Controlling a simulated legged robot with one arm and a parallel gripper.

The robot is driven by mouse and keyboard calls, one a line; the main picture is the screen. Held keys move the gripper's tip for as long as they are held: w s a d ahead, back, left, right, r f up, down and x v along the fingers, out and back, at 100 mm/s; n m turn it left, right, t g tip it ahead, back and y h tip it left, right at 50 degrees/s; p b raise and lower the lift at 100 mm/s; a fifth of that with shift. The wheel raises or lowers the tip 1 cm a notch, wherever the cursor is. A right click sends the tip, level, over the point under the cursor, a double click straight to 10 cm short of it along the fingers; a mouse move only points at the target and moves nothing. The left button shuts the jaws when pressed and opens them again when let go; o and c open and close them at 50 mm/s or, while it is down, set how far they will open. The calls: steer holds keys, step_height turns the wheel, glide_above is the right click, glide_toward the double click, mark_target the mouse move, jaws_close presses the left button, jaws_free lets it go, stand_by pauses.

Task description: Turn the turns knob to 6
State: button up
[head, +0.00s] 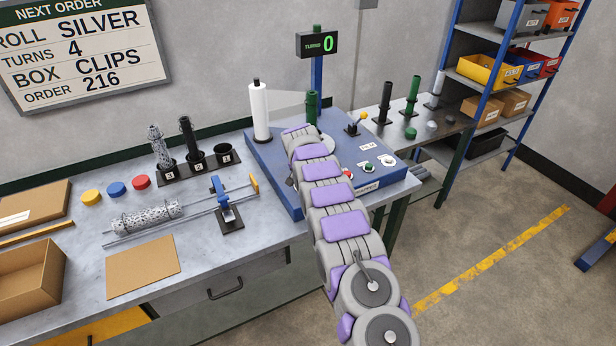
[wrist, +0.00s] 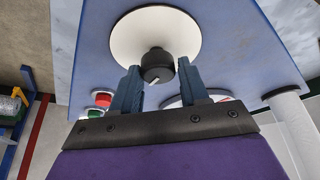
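The turns knob (wrist: 157,64) is a black round knob on a white disc (wrist: 125,38) in the wrist view, with a white mark on its near side. My gripper (wrist: 158,72) is open, with one blue finger on each side of the knob's near edge; I cannot tell whether either finger touches it. In the head view my arm hides the gripper and knob; only part of the white disc (head: 327,143) shows on the blue machine (head: 262,160). The turns display (head: 317,44) reads 0 in green.
The machine top also holds a white roll (head: 259,110), a green post (head: 312,106), a yellow-tipped lever (head: 357,122) and several small controls at the front right. The order sign (head: 85,50) reads turns 4.

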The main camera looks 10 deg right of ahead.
steer(key=o, duration=0.3)
steer(key=shift+o, duration=0.2)
steer(key=shift+r, duration=0.1)
steer(key=p+v, duration=0.2)
steer(key=v, duration=1.5)
steer(key=shift+a, duration=0.1)
